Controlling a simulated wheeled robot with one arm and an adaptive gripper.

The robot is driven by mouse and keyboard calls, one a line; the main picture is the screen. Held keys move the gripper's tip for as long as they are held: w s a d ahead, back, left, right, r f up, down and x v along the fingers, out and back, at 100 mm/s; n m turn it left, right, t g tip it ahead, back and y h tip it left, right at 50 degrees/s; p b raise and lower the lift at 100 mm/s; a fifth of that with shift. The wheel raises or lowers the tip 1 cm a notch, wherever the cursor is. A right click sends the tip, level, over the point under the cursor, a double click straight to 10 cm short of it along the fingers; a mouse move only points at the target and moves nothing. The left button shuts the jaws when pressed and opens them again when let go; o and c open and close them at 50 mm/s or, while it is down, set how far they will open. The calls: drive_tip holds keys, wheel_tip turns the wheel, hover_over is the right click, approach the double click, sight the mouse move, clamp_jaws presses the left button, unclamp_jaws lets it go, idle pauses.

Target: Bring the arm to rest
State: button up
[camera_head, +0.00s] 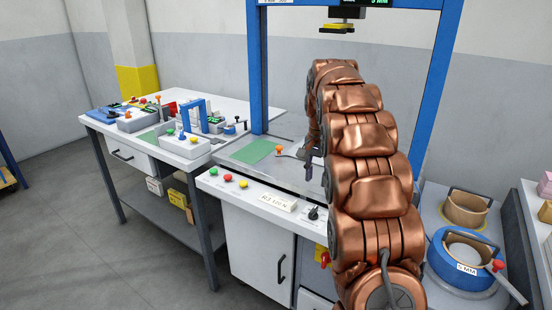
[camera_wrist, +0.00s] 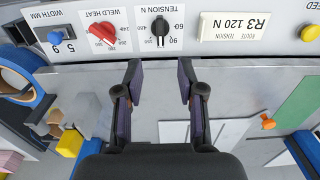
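My copper arm (camera_head: 365,140) reaches forward over the grey top of the blue-framed machine (camera_head: 258,70). My gripper (camera_head: 308,170) is above that top, largely hidden behind the arm in the head view. In the wrist view my gripper (camera_wrist: 160,75) has its two dark fingers well apart, with nothing between them. The machine's front panel lies past the fingertips, with a black tension knob (camera_wrist: 160,28), a red weld heat knob (camera_wrist: 103,33) and a blue width knob (camera_wrist: 56,37).
A label (camera_head: 278,201) reads R3 120 N. A green mat (camera_head: 248,151) and an orange-tipped lever (camera_head: 280,150) lie left of my gripper. A white bench (camera_head: 240,108) with fixtures stands left. A blue strap reel (camera_head: 458,268) stands right. Grey floor (camera_head: 70,230) is open at left.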

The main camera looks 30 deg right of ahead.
drive_tip(key=s+a+r+n+p, duration=0.3)
drive_tip(key=s+a+r, duration=0.2)
drive_tip(key=s+a, duration=0.4)
drive_tip(key=s+a+n+p, duration=0.2)
drive_tip(key=s+a, duration=0.3)
drive_tip(key=s, duration=0.4)
drive_tip(key=s+a+f+n+g+p, duration=0.1)
drive_tip(key=s+a+n, duration=0.3)
drive_tip(key=s, duration=0.6)
drive_tip(key=s+a+n+p, duration=0.2)
drive_tip(key=s+a, duration=0.4)
drive_tip(key=s, duration=0.4)
drive_tip(key=shift+a+f+n+g+p, duration=0.3)
drive_tip(key=shift+n+g+p, duration=0.1)
drive_tip(key=shift+p, duration=0.3)
